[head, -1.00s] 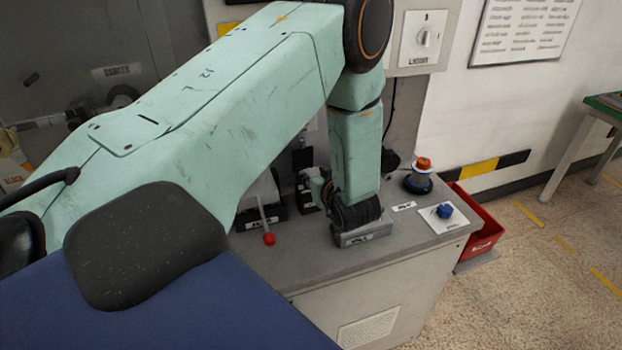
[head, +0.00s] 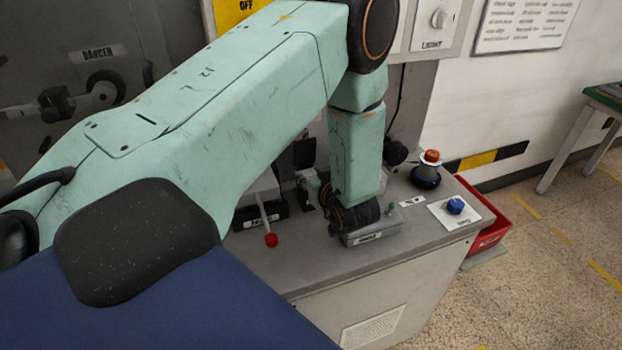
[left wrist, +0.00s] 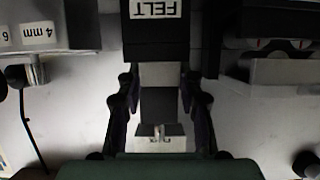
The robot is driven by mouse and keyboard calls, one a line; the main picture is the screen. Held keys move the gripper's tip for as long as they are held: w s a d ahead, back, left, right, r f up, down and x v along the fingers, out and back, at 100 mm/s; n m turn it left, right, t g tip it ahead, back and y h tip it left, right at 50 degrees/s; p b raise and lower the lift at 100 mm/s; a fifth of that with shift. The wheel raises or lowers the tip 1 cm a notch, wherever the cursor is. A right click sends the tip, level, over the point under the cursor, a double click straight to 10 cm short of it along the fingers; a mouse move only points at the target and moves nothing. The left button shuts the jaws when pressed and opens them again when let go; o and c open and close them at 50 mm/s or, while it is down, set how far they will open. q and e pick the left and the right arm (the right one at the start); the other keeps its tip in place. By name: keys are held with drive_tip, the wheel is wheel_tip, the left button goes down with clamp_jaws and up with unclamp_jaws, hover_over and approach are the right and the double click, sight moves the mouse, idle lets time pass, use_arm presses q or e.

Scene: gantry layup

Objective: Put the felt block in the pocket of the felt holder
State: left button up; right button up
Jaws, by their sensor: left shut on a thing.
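My left gripper (left wrist: 159,78) is shut on the felt block (left wrist: 160,103), which shows between its two dark fingers in the left wrist view. The block has a pale grey far part and a darker near part. The black felt holder (left wrist: 155,35), with an upside-down FELT label, lies straight beyond the fingertips. The block's far end meets the holder's edge in the picture; I cannot tell whether any of it is inside the pocket. In the head view my own arm mostly hides the gripper, and the block does not show clearly. My right gripper is not in view.
A grey labelled box (head: 372,236) stands close by my left wrist on the bench (head: 330,275). A red-tipped lever (head: 271,240) stands left of it. A blue knob (head: 455,206), an orange-topped knob (head: 430,158) and a red bin (head: 487,235) are to the right.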

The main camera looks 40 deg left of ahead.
use_arm(q)
drive_tip(key=o, duration=0.7)
drive_tip(key=shift+d, duration=0.3)
drive_tip(key=shift+o, duration=1.4)
drive_tip(key=shift+s+d+r, duration=0.1)
drive_tip(key=shift+d+r, duration=0.2)
drive_tip(key=shift+d, duration=0.1)
drive_tip(key=shift+o, duration=0.8)
drive_tip(key=shift+a, duration=0.15)
drive_tip(key=shift+a+f, duration=0.25)
drive_tip(key=shift+a, duration=0.15)
drive_tip(key=shift+d+r, duration=0.1)
drive_tip(key=shift+d, duration=0.1)
drive_tip(key=p+v, duration=0.7)
drive_tip(key=v, duration=0.5)
drive_tip(key=shift+p, duration=0.35)
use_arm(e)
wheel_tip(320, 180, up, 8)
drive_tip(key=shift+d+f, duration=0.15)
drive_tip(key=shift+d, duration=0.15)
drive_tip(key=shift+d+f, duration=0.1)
